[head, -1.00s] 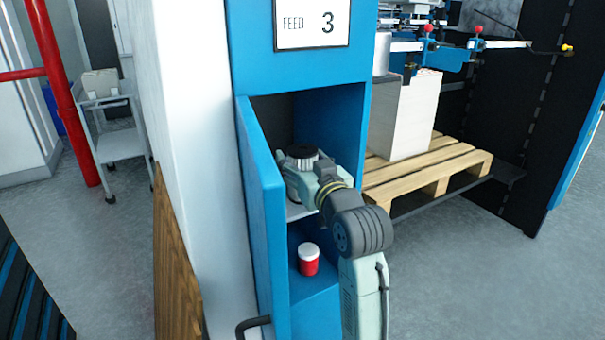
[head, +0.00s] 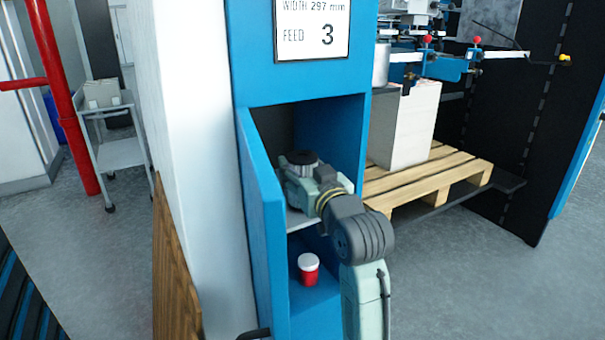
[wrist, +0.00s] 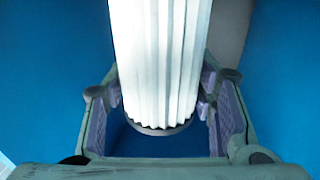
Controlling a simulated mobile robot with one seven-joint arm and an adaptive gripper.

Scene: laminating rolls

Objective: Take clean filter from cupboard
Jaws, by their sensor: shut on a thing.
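The clean filter (wrist: 158,60) is a white pleated cylinder with a dark end ring, filling the middle of the wrist view. My gripper (wrist: 165,108) is shut on it, with one ridged finger pad on each side. In the head view my arm reaches into the open blue cupboard (head: 302,108), above its inner shelf (head: 300,222). My wrist hides the filter and the fingers there. The cupboard door (head: 262,215) stands open on the left.
A red cup-like container with a white lid (head: 308,268) stands in the lower compartment. A white pillar (head: 190,150) and a wooden board (head: 174,270) are on the left. A pallet (head: 430,180) bearing a white stack (head: 412,125) is to the right.

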